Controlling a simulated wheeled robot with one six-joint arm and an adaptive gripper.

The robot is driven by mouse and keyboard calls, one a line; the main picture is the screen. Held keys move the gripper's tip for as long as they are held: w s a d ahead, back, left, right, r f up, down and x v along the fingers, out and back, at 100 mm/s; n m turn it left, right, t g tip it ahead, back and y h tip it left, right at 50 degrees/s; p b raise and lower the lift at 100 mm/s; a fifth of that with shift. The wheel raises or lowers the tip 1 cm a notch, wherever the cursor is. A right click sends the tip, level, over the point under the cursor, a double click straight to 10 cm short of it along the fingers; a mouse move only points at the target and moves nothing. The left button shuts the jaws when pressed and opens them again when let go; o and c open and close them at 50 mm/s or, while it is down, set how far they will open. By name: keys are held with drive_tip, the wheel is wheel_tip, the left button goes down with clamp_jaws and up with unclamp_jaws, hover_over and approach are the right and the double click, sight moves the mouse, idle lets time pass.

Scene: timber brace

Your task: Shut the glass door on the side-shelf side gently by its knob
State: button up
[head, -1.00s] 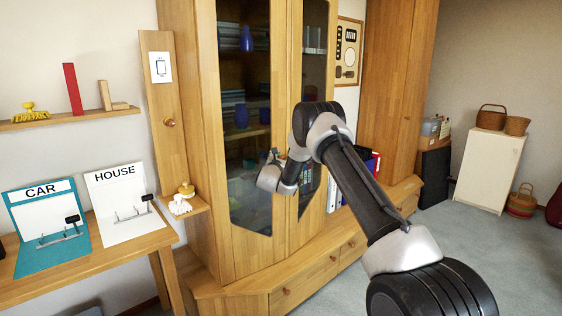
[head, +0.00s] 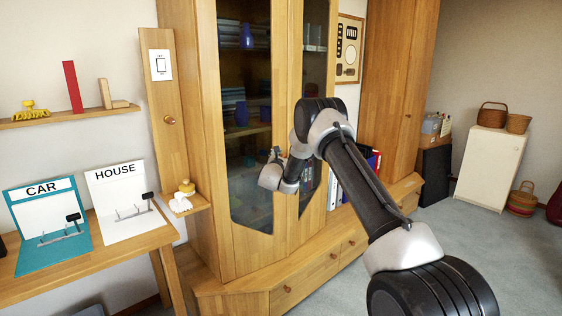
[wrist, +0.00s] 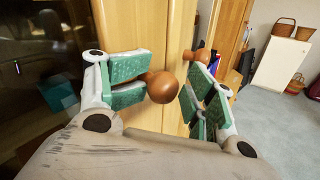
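The cabinet's left glass door (head: 244,130), on the side-shelf side, looks closed or nearly so; a small gap cannot be told. The right glass door (head: 315,60) stands beside it. In the wrist view a round brown knob (wrist: 161,87) sits on the left door's wooden frame, between my gripper's fingers. My gripper (wrist: 172,92) is open. The left green pad is close against the knob, perhaps touching; the right pad stands apart from it. A second knob (wrist: 203,57) shows just behind the right finger. In the head view my forearm and wrist hide the knobs.
The small side shelf (head: 189,207) with a yellow-topped item is left of the cabinet. A table with CAR (head: 45,225) and HOUSE (head: 122,205) boards stands front left. Drawers (head: 310,280) jut out below the doors.

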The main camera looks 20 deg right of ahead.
drive_tip(key=v, duration=1.1)
drive_tip(key=shift+s, duration=0.2)
drive_tip(key=shift+a, duration=0.1)
drive_tip(key=s+d+f+m+g+h, duration=0.35)
drive_tip(key=s+d+m+g, duration=0.65)
drive_tip(key=s+d, duration=0.35)
drive_tip(key=s+d+r+m+g+y, duration=0.1)
drive_tip(key=s+r+m+g, duration=0.2)
drive_tip(key=s, duration=0.3)
drive_tip(key=s+d+r+m+g+y, duration=0.1)
drive_tip(key=s+r+m+g, duration=0.15)
drive_tip(key=s, duration=0.45)
drive_tip(key=s+a+r+m+t+y, duration=0.1)
drive_tip(key=s+a+r+m+y, duration=0.2)
drive_tip(key=s, duration=0.7)
drive_tip(key=s+a+r+m+t+y, duration=0.2)
drive_tip(key=s+a+r+m+y, duration=0.2)
drive_tip(key=s, duration=0.6)
drive_tip(key=s+a+r+m+t+y, duration=0.1)
drive_tip(key=s+a+r+m+y, duration=0.3)
drive_tip(key=s, duration=0.6)
drive_tip(key=shift+s+a+r, duration=0.4)
drive_tip(key=shift+a+r, duration=0.9)
drive_tip(key=shift+r, duration=0.05)
drive_tip(key=shift+t, duration=0.25)
